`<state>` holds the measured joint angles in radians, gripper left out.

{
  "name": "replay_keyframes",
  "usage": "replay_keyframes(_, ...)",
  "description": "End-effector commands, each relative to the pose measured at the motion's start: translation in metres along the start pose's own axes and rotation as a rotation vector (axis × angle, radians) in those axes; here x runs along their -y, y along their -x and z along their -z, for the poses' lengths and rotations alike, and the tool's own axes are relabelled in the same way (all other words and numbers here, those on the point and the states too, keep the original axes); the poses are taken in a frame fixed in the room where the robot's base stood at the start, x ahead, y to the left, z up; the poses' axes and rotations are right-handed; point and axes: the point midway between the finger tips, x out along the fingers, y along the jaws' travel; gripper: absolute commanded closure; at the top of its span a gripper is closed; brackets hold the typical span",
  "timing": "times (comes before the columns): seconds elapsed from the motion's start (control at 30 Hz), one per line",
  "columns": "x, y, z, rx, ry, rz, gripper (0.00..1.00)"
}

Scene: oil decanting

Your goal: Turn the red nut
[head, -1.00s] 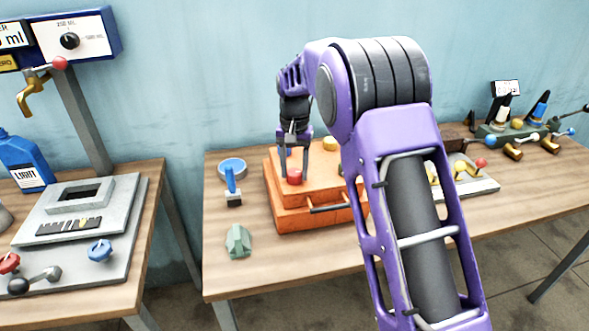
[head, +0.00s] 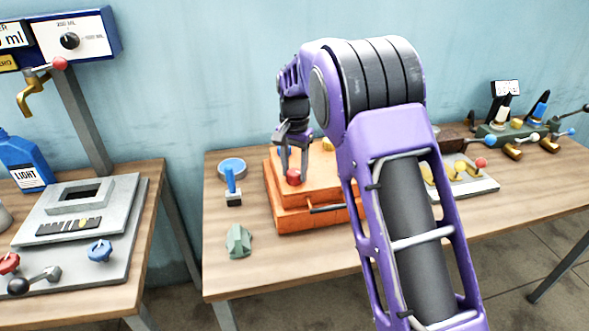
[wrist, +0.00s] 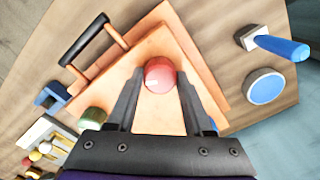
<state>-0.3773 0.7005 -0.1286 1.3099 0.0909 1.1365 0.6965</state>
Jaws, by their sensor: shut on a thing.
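The red nut (head: 293,177) sits on top of the orange box (head: 290,217), near its front left part. My gripper (head: 293,172) points down at it from above, with its fingers around the nut. In the wrist view the red nut (wrist: 160,75) shows as a round red shape between the two fingertips (wrist: 160,78). The fingers are shut on it from both sides. The far side of the nut is hidden.
A blue-handled tool (head: 230,184) and a round blue-topped thing (head: 232,167) stand left of the box. A green block (head: 238,241) lies in front of them. The box's dark handle (head: 329,208) sticks out in front.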

Motion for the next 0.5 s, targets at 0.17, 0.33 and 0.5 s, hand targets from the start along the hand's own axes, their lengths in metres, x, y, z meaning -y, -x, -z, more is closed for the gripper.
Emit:
replay_keyframes(0.17,0.0002,0.0002,-0.0001,0.0,-0.001,0.001,0.38)
replay_keyframes(0.33,0.0001,0.0001,-0.0001,0.0,0.0,0.001,0.19)
replay_keyframes(0.5,0.0,0.0001,-0.0001,0.0,0.0,0.0,0.19)
